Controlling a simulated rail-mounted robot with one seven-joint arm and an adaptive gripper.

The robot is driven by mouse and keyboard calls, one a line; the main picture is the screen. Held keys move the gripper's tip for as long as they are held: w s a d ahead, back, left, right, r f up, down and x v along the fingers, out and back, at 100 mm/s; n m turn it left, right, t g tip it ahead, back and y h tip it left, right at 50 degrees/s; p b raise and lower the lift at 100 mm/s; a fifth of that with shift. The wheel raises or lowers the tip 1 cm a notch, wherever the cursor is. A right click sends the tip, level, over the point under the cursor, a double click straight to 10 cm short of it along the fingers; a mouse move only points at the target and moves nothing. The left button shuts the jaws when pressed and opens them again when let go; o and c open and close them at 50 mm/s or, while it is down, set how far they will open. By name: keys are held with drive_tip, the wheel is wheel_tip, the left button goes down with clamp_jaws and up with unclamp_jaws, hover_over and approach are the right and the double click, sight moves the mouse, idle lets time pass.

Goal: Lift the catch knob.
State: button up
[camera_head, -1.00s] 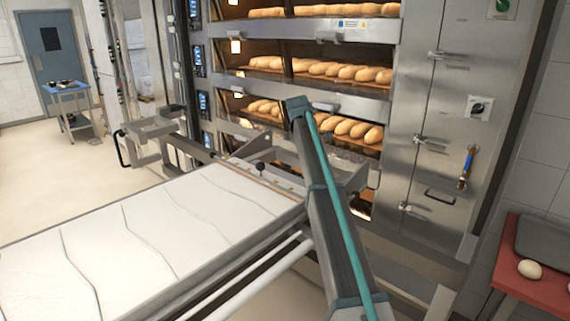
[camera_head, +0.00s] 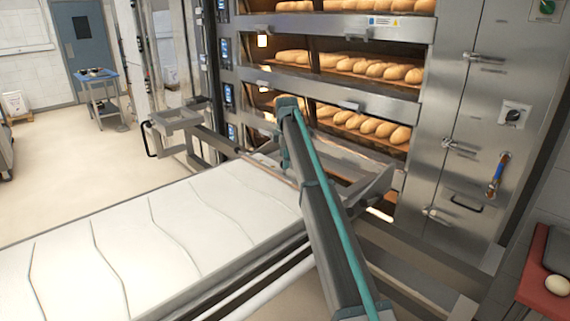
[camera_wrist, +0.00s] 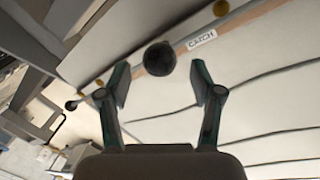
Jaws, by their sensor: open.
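The catch knob (camera_wrist: 159,58) is a dark round ball in the wrist view, beside a white label reading "CATCH" (camera_wrist: 202,40) on a brown strip. My gripper (camera_wrist: 166,88) is open and empty. Its two fingers stand to the left and right of the knob in the picture, with the knob just beyond the fingertips and centred between them. I cannot tell the gap in depth. In the head view my arm covers the knob and the gripper. The knob belongs to the loader with a pale belt (camera_head: 150,240).
The deck oven (camera_head: 330,80) with several loaves stands behind the loader. A red table (camera_head: 540,285) with an egg is at the right. Open floor (camera_head: 60,160) lies left.

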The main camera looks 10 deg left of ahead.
drive_tip(key=shift+w+a+f+p, duration=0.1)
drive_tip(key=shift+w+f+p, duration=0.1)
drive_tip(key=shift+f, duration=0.75)
drive_tip(key=shift+w+f+p, duration=0.1)
drive_tip(key=shift+w+f, duration=0.05)
drive_tip(key=shift+f, duration=0.8)
drive_tip(key=shift+r, duration=0.1)
clamp_jaws()
